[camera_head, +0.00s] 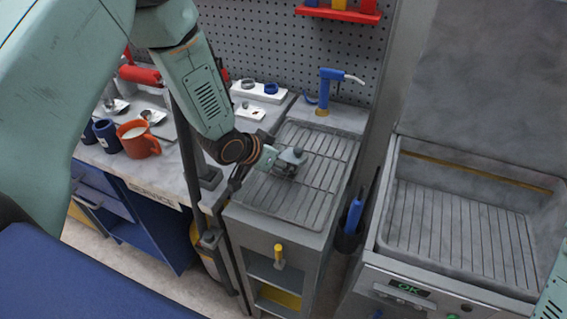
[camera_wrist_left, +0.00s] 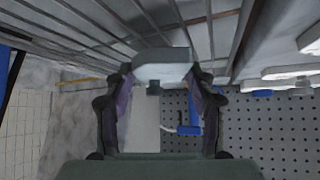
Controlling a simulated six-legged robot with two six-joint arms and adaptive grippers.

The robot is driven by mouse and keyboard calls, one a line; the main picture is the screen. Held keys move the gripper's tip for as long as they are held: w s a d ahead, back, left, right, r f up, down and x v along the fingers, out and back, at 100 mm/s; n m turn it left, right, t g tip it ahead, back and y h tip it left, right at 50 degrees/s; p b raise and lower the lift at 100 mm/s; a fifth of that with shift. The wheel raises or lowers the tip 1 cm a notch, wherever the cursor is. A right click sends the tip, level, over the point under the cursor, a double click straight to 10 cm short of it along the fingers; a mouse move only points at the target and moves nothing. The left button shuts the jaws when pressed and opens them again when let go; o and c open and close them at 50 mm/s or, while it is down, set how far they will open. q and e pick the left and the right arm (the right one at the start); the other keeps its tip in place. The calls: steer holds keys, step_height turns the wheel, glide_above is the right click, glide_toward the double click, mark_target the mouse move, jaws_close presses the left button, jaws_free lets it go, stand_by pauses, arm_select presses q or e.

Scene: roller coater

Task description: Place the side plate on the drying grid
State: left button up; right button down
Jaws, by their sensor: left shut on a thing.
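The side plate (camera_head: 292,155) is a small grey piece held at the tip of my left gripper (camera_head: 282,164). In the left wrist view my left gripper (camera_wrist_left: 160,90) has its two dark fingers on either side of the pale grey plate (camera_wrist_left: 162,69), shut on it. The drying grid (camera_head: 318,190) is a grey rack of metal bars in a shallow tray on a cabinet. The plate is over the far left part of the grid; its bars also show in the left wrist view (camera_wrist_left: 90,32). I cannot tell whether the plate touches the bars. My right gripper is not in view.
A blue spray tap (camera_head: 325,88) stands behind the grid, before a pegboard (camera_head: 290,55). An orange mug (camera_head: 138,138) and blue cups stand on the left counter. A larger ribbed basin (camera_head: 460,230) is at right. The grid's near part is clear.

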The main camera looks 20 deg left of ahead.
arm_select(q)
steer(key=shift+a+f, duration=0.1)
steer(key=shift+f, duration=0.45)
steer(key=shift+a+f, duration=0.1)
steer(key=shift+a, duration=0.2)
steer(key=shift+s+d+f, duration=0.1)
steer(key=shift+d, duration=0.15)
steer(key=o, duration=0.9)
steer(key=shift+d, duration=0.1)
steer(key=o, duration=0.3)
steer(key=shift+f, duration=0.1)
steer(key=shift+o, duration=0.9)
steer(key=shift+a, duration=0.3)
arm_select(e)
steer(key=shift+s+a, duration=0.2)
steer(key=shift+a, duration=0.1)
arm_select(q)
steer(key=shift+d, duration=0.15)
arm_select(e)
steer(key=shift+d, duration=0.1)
